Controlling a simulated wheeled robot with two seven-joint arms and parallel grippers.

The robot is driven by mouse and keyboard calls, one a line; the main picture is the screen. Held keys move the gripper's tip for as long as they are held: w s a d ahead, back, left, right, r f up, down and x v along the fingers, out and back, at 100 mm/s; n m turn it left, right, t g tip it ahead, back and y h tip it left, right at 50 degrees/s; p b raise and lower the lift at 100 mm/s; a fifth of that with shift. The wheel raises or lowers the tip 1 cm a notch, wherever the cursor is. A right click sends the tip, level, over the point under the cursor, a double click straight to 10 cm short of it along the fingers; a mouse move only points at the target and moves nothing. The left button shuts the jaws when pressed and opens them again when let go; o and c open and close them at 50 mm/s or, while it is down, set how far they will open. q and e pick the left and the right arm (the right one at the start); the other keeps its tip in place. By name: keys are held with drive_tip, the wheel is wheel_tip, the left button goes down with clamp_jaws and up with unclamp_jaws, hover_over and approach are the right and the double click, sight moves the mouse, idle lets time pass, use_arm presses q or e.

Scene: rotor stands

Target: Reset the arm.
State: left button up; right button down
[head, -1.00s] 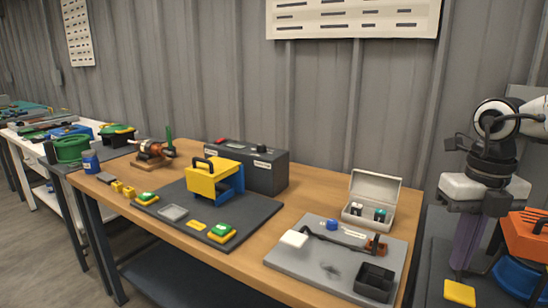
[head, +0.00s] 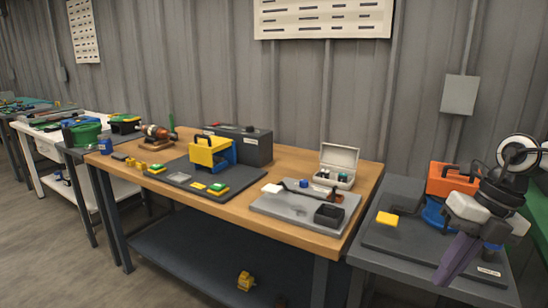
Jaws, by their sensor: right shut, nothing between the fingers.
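My right gripper (head: 449,275) is at the right of the head view, with its purple fingers pointing down and to the left. The fingers are shut together and nothing shows between them. They appear in front of the dark mat (head: 395,228) on the right-hand table; I cannot tell whether they touch it. The white wrist part of the gripper covers some of a blue round part on that mat. My left gripper is out of view.
An orange case (head: 450,178) and a yellow block (head: 387,218) are near my right gripper. The wooden table (head: 290,228) carries a grey tray (head: 275,208), an open white box (head: 340,158), a yellow-blue stand (head: 208,152) and a rotor on a wooden base (head: 160,145). Floor shows at left.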

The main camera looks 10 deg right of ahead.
drive_tip(key=s+a+f+m+t+y, duration=0.1)
drive_tip(key=s+a+f+m+t, duration=0.15)
drive_tip(key=f+m+t, duration=0.6)
drive_tip(key=s+a+f+m+t, duration=0.2)
drive_tip(key=s+f+m+t, duration=0.2)
drive_tip(key=f+m, duration=1)
drive_tip(key=s+a+f+m+g, duration=0.1)
drive_tip(key=s+a+f+m, duration=0.1)
drive_tip(key=a, duration=0.4)
drive_tip(key=s+a+f+m+g+h, duration=0.1)
drive_tip(key=s+a+f+m+g, duration=0.1)
drive_tip(key=a+f, duration=0.4)
drive_tip(key=s+a+f+m+g, duration=0.1)
drive_tip(key=s+a+f+m, duration=0.3)
drive_tip(key=s+a, duration=0.1)
drive_tip(key=shift+s+a+g, duration=0.35)
drive_tip(key=shift+s+a, duration=0.05)
drive_tip(key=shift+a, duration=0.3)
drive_tip(key=shift+r, duration=0.1)
